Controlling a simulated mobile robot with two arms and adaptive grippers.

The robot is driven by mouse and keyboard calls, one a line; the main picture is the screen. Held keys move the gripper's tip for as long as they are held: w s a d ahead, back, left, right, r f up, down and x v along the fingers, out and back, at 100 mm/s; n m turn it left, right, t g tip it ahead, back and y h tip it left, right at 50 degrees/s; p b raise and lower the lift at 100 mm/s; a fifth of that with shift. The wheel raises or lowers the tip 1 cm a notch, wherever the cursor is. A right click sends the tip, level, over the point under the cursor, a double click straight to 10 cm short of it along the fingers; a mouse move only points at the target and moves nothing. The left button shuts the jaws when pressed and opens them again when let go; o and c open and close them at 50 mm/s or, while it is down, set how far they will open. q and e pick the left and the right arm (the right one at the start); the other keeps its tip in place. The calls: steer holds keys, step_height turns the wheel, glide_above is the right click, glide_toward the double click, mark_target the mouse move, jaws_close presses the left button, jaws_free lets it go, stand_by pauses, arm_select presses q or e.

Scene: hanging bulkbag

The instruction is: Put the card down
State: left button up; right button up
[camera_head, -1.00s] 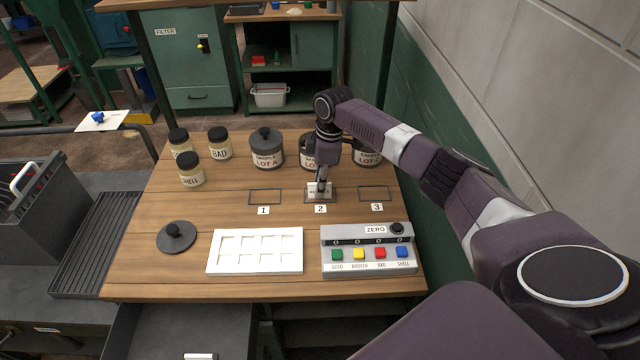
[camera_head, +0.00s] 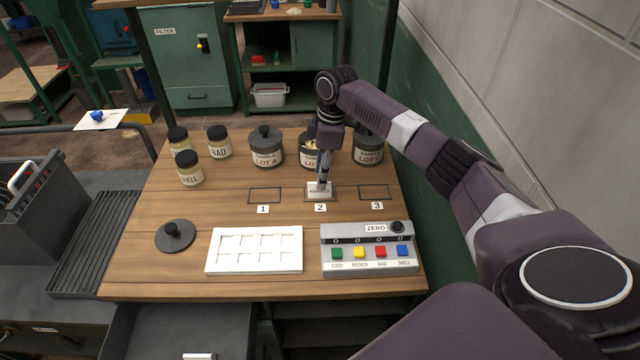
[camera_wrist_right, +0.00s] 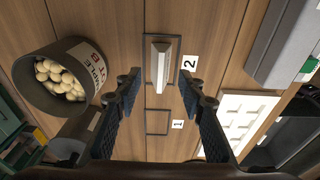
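The card (camera_head: 319,192), a small white tent-shaped piece with dark lettering, rests in the outlined square marked 2 on the wooden table. In the right wrist view the card (camera_wrist_right: 160,62) sits inside that outline with its ridge between my fingertips. My right gripper (camera_head: 323,181) is just above and behind the card. In the right wrist view its two fingers (camera_wrist_right: 159,78) are spread, with a gap on each side of the card. My left gripper is not in view.
The open sample pot (camera_wrist_right: 62,78) with pale kernels stands close behind the gripper, between lidded LOT A (camera_head: 266,148) and another pot (camera_head: 368,148). A white tray (camera_head: 254,250), button box (camera_head: 370,250) and loose lid (camera_head: 175,236) lie nearer. Squares 1 (camera_head: 265,195) and 3 are empty.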

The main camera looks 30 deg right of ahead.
step_height(320, 180, up, 8)
steer(key=b, duration=0.1)
steer(key=shift+s+d, duration=0.3)
steer(key=shift+d, duration=0.05)
